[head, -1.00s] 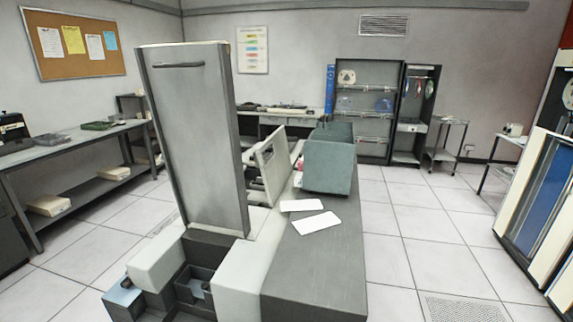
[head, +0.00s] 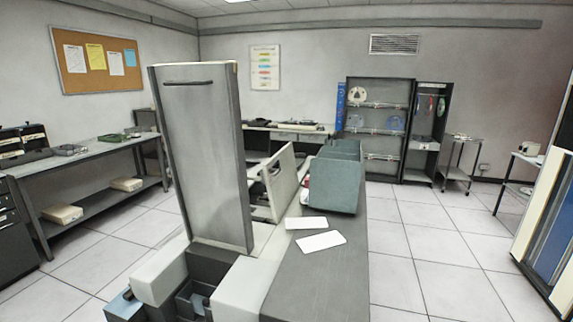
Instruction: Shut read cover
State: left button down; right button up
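The read cover (head: 205,150) appears to be the tall grey metal panel on the near end of the card machine. It stands upright, raised, with a dark handle bar near its top edge. Below it the machine's light grey blocks and a dark open recess (head: 192,298) show. A second, smaller cream panel (head: 280,185) stands tilted further back on the machine. Neither of my grippers shows in the head view.
A grey-green card box (head: 335,180) and two white cards (head: 320,241) rest on the machine's dark top (head: 318,280). A long table (head: 95,155) stands at left. Shelving is at the back. Tiled floor on the right is clear, with a cream and blue cabinet (head: 550,215) at the edge.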

aim_at(282, 184)
jog(key=l+u, duration=0.2)
jog(key=l, duration=0.6)
jog(key=l+u, duration=0.25)
jog(key=l, duration=0.55)
jog(key=l+u, duration=0.2)
jog(key=l, duration=0.55)
jog(key=i+l+u, duration=0.15)
jog(key=l, duration=0.2)
jog(key=i+l+u, duration=0.15)
jog(key=l, duration=0.2)
jog(key=i+l+u, duration=0.15)
jog(key=l, duration=0.2)
jog(key=i+l+u, duration=0.15)
jog(key=l, duration=0.25)
jog(key=i+l+u, duration=0.15)
jog(key=l, duration=0.25)
jog(key=l+u, duration=0.2)
jog(key=l, duration=0.2)
